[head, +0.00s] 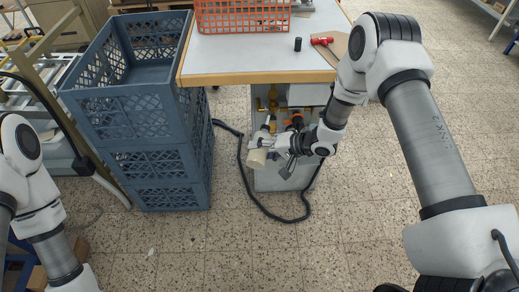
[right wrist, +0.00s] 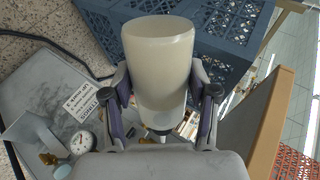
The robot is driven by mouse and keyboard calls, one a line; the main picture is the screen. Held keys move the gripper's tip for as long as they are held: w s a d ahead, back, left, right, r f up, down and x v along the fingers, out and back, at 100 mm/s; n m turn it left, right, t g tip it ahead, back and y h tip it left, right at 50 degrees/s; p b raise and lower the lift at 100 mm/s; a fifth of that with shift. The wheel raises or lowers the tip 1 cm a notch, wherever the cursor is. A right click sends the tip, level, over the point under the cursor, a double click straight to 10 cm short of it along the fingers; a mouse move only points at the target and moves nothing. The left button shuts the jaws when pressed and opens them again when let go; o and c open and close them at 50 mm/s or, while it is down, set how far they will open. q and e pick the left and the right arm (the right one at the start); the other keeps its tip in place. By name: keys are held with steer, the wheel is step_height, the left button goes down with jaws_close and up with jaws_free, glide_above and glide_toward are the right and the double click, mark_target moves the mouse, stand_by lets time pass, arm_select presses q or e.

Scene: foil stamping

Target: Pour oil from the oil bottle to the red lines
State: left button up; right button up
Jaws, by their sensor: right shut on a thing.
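My right gripper (head: 266,142) is shut around the cream oil bottle (head: 256,158), in front of the grey machine under the table. In the right wrist view the bottle (right wrist: 158,60) sits between both fingers of the gripper (right wrist: 163,100), tilted, its wide end toward the top of the picture. Its dark narrow tip shows below, near the gripper palm. No oil stream is visible. The red lines cannot be made out; only small orange parts (head: 297,121) show on the machine beside the gripper. My left arm is at the left edge, its gripper out of view.
The grey machine (right wrist: 40,95) carries a gauge (right wrist: 81,142) and a label. A black cable loops on the floor around it. Blue stacked crates (head: 150,140) stand left of the wooden-edged table (head: 240,60). An orange basket (head: 243,17) is on the table. Floor in front is clear.

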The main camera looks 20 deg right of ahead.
mark_target(258, 165)
steer(key=shift+s+a+f+n+t+b, duration=0.3)
steer(key=shift+s+a+f+b, duration=0.55)
steer(key=shift+s, duration=0.15)
steer(key=shift+s+a+f+b, duration=0.15)
steer(key=shift+s+f+b, duration=0.2)
steer(key=shift+f+b, duration=0.2)
steer(key=shift+n+t+h, duration=0.6)
steer(key=shift+n+t, duration=0.3)
steer(key=s+f+b, duration=0.1)
steer(key=s+a+f+b, duration=0.2)
steer(key=s+b, duration=0.1)
steer(key=shift+a+f, duration=0.25)
steer(key=shift+f, duration=0.15)
steer(key=shift+w+r, duration=0.1)
